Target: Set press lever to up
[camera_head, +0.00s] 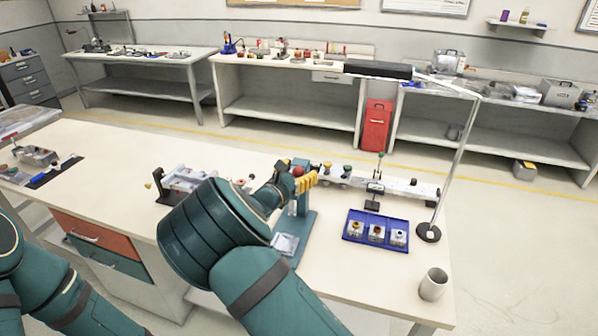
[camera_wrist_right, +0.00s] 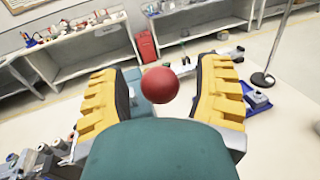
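The press (camera_head: 303,228) is a teal stand on the white table, partly hidden behind my right arm. Its lever ends in a red ball knob (camera_head: 298,171), which also shows large in the right wrist view (camera_wrist_right: 160,85). My right gripper (camera_head: 304,180) is at the knob, its yellow fingers apart. In the right wrist view the knob sits between the fingers (camera_wrist_right: 162,98), with a gap on each side. The lever's rod is hidden, so its angle cannot be told. Of my left arm only links show at the lower left; its gripper is out of view.
A blue tray (camera_head: 376,246) with several small parts lies right of the press. A lamp-like pole (camera_head: 448,160) on a round black base and a grey cup (camera_head: 433,284) stand further right. A white rail with knobs (camera_head: 400,187) lies behind.

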